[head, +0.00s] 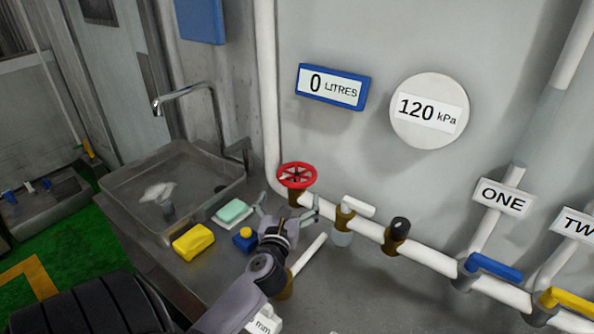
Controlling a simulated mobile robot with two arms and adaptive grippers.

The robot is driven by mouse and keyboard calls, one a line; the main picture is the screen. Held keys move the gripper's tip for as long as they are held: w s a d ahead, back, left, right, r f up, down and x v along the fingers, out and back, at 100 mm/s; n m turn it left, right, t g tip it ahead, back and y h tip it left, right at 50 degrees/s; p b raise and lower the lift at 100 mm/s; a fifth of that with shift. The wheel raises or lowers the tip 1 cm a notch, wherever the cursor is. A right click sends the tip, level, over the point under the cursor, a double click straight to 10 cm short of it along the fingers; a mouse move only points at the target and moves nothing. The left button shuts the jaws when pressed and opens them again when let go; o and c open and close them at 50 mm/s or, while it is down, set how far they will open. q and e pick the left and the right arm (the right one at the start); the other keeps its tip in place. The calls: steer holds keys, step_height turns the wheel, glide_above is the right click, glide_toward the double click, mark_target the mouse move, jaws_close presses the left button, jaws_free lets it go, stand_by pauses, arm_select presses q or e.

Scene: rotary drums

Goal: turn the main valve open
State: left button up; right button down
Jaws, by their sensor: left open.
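The main valve appears to be the red handwheel (297,175) on a brass body at the left end of the white pipe, against the wall. My left gripper (289,207) is open, its two fingers spread just below and in front of the red wheel. I cannot tell whether a finger touches the wheel or its brass body. The round gauge (429,111) reads 120 kPa and the blue-framed meter (332,87) reads 0 LITRES. My right gripper does not show.
Along the white pipe (426,257) sit a white-handled valve (358,206), a black knob (400,226), a blue lever (494,266) and a yellow lever (567,299). A steel sink (125,205), a yellow sponge (193,242) and a green soap block (233,210) are at left.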

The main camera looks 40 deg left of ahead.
mark_target(298, 172)
arm_select(q)
steer(key=p+x, duration=0.1)
steer(key=x, duration=1)
steer(key=shift+c, duration=0.4)
steer(key=c, duration=0.7)
steer(key=shift+d+f+n+g+y, duration=0.1)
steer(key=shift+f+n+g+y, duration=0.05)
steer(key=shift+n+g+y, duration=0.7)
steer(key=shift+f+n+g+y+b, duration=0.1)
steer(key=shift+n+g+y+b, duration=0.15)
steer(key=shift+y+b, duration=0.35)
steer(key=shift+n+g+y+b, duration=0.8)
steer(key=shift+g+y, duration=0.05)
steer(key=shift+g, duration=0.15)
steer(key=shift+r, duration=0.2)
